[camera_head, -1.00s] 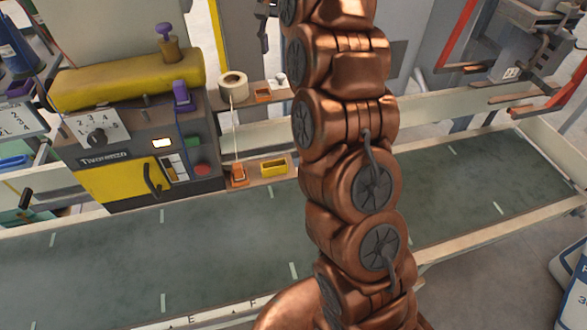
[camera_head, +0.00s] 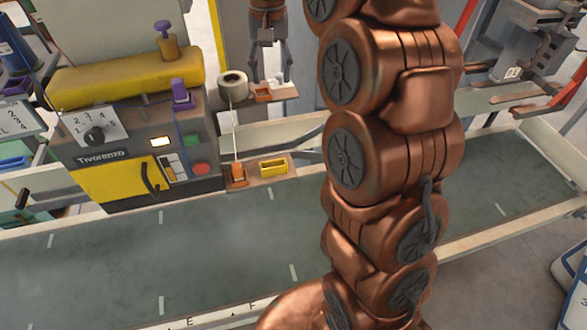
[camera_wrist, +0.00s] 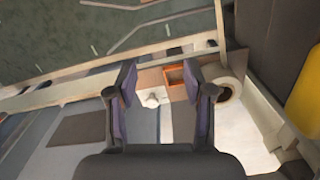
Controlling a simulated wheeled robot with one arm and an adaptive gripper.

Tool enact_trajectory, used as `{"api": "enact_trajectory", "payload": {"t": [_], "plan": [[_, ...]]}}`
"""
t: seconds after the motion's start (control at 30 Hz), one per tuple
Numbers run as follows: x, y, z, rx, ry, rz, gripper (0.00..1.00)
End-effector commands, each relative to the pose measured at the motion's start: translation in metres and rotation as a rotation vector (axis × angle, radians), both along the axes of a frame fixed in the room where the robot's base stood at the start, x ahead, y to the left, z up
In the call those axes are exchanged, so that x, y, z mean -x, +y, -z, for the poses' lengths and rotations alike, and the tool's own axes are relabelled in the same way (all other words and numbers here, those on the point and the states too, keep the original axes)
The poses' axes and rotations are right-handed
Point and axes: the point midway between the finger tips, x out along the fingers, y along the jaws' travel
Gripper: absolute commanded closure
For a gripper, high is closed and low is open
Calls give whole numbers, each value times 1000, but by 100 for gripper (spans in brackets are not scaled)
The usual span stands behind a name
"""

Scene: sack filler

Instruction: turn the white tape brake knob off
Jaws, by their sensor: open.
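The white tape brake knob (camera_wrist: 152,99) shows in the wrist view as a small pale piece on a brown shelf (camera_wrist: 151,79). It lies between the fingers in that picture, nearer the left one. My gripper (camera_wrist: 163,80) is open, pointing down, with nothing between its fingers that I can see held. In the head view my gripper (camera_head: 272,78) hangs over the right part of the same shelf. I cannot tell the exact height gap.
The roll (camera_wrist: 222,88) is close to the right finger in the wrist view. A yellow tray (camera_head: 273,168) lies lower. The green conveyor belt (camera_head: 215,245) is clear.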

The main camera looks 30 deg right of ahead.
Motion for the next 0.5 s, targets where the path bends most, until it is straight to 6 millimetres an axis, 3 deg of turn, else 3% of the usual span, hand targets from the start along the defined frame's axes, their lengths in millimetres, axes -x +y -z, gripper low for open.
{"api": "enact_trajectory", "payload": {"t": [0.5], "plan": [[61, 23, 20, -5, 23, -123, 48]]}}
